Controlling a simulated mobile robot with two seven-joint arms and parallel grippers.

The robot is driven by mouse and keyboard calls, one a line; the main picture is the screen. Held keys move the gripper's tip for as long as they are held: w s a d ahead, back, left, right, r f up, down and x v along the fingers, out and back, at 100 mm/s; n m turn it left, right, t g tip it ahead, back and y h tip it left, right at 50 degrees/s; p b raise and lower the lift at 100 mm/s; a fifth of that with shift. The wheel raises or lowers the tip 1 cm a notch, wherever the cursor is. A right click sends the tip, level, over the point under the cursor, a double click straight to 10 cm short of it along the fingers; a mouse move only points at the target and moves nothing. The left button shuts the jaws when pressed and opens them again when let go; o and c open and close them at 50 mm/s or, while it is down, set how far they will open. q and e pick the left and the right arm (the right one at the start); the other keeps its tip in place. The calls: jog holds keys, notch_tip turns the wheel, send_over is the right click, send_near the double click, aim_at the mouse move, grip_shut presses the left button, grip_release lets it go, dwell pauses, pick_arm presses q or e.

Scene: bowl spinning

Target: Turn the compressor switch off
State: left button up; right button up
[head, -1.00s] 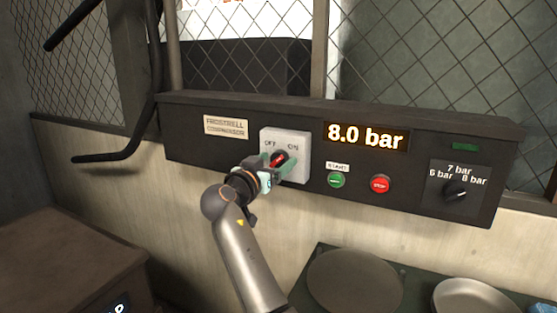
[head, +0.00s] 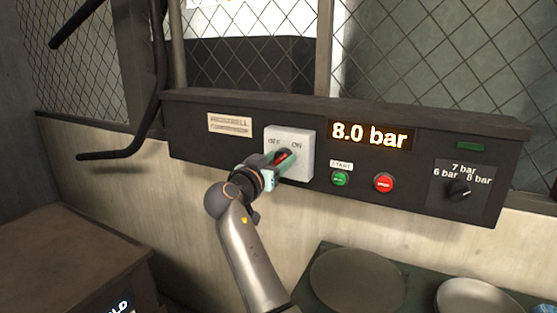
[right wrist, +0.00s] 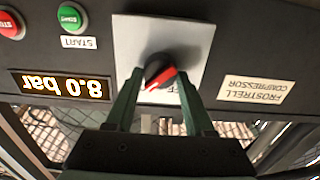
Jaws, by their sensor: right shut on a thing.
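The compressor switch is a black-and-red rotary knob (head: 283,157) on a light grey square plate (head: 303,157) marked OFF at left and ON at right. My right gripper (head: 279,163) is at the knob, its teal fingers partly hiding it. In the right wrist view, which is upside down, the fingers (right wrist: 157,82) are on either side of the knob (right wrist: 160,70), shut on it. The red pointer slants toward the ON side. Part of the OFF label shows there; ON is hidden. My left gripper is out of view.
The dark panel also carries an 8.0 bar display (head: 371,135), a green START button (head: 340,179), a red button (head: 384,183) and a pressure dial (head: 458,189). Round plates (head: 357,280) lie below. A bent dark bar (head: 120,155) sticks out at left.

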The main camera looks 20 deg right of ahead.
grip_shut()
